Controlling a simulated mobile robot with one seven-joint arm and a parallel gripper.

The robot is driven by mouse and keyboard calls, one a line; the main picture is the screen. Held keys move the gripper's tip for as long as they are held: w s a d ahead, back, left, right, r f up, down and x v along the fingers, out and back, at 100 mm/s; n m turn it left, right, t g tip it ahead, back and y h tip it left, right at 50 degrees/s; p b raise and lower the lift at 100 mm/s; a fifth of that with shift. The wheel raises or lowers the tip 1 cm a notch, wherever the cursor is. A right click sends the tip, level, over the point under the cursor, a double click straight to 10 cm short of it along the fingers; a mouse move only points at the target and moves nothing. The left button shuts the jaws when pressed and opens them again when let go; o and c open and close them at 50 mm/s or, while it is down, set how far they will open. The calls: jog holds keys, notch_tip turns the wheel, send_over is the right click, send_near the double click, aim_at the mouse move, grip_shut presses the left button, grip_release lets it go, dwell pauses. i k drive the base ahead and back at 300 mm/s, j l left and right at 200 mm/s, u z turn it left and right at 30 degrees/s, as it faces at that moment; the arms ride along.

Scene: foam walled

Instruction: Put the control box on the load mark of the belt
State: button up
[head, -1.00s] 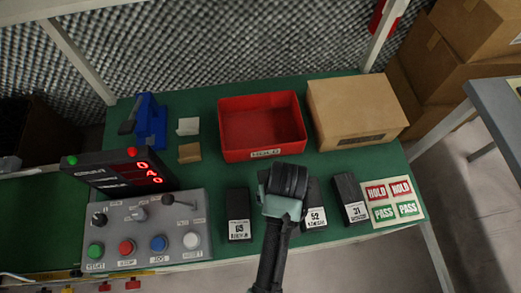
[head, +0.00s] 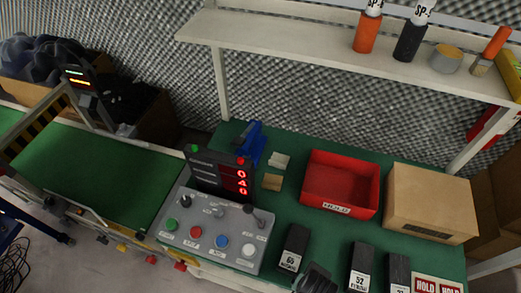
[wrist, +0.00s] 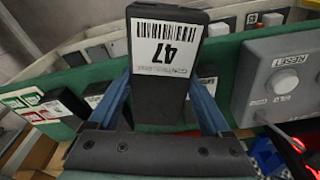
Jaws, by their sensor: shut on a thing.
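My gripper (wrist: 163,92) is shut on a black box (wrist: 162,108) with a white label reading 47, held between its two fingers in the wrist view. In the head view only a dark part of my arm shows at the bottom edge; the held box is not visible there.
Black labelled boxes (head: 293,247) stand along the bench front. A red bin (head: 340,206), cardboard box (head: 430,200) and blue tool (head: 252,143) are behind, under a shelf (head: 300,48).

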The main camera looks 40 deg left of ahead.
aim_at(130, 181)
jog(key=k+u, duration=0.25)
jog(key=k, duration=0.2)
jog(key=k+j+u, duration=0.3)
jog(key=i+j+u, duration=0.3)
jog(key=j, duration=0.15)
jog(key=i+j+u, duration=0.35)
jog(key=i+j, duration=1.05)
jog(key=i, duration=0.1)
